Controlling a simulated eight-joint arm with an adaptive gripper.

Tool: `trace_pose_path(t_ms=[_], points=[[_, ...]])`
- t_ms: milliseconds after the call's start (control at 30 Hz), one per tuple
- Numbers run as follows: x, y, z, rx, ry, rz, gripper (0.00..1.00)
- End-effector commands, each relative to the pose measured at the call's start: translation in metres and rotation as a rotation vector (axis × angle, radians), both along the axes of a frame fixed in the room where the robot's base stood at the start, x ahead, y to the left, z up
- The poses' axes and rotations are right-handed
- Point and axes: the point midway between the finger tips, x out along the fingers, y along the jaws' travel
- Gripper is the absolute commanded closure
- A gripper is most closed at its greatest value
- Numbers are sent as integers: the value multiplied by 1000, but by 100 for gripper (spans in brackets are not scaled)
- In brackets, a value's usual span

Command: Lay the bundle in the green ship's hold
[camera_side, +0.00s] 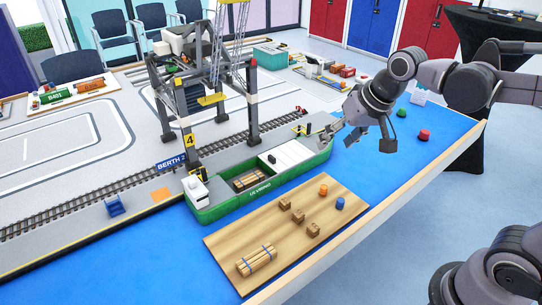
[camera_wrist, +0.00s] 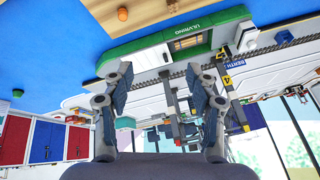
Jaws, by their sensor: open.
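The bundle (camera_side: 257,260) is a stack of light wooden pieces tied with blue straps. It lies on the near left part of a wooden board (camera_side: 225,242). The green ship (camera_side: 262,192) floats behind the board, with a white cabin at its left end. Its hold (camera_side: 235,185) is open and shows brown, wood-like cargo inside; the hold also shows in the wrist view (camera_wrist: 188,43). My gripper (camera_side: 358,140) is open and empty, above the blue surface beyond the ship's right end, far from the bundle. In the wrist view its fingers (camera_wrist: 157,85) are spread apart.
Small brown crates (camera_side: 298,215), an orange barrel (camera_side: 323,190) and a blue barrel (camera_side: 340,203) stand on the board. A gantry crane (camera_side: 250,100) straddles the quay behind the ship. Green and red buoys (camera_side: 424,134) sit at right. Blue surface left of the board is clear.

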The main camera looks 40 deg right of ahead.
Motion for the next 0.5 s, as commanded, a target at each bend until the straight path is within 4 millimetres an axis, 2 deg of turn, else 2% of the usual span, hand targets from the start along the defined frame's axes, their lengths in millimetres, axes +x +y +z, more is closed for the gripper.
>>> trace_pose_path(t_ms=[33,200,333,500], points=[[-16,-3,-7,-27,-22,43,42],[-52,-8,-28,-117,-87,182,42],[-68,-10,-41,-166,-119,250,42],[-75,-11,-48,-193,-134,285,42]])
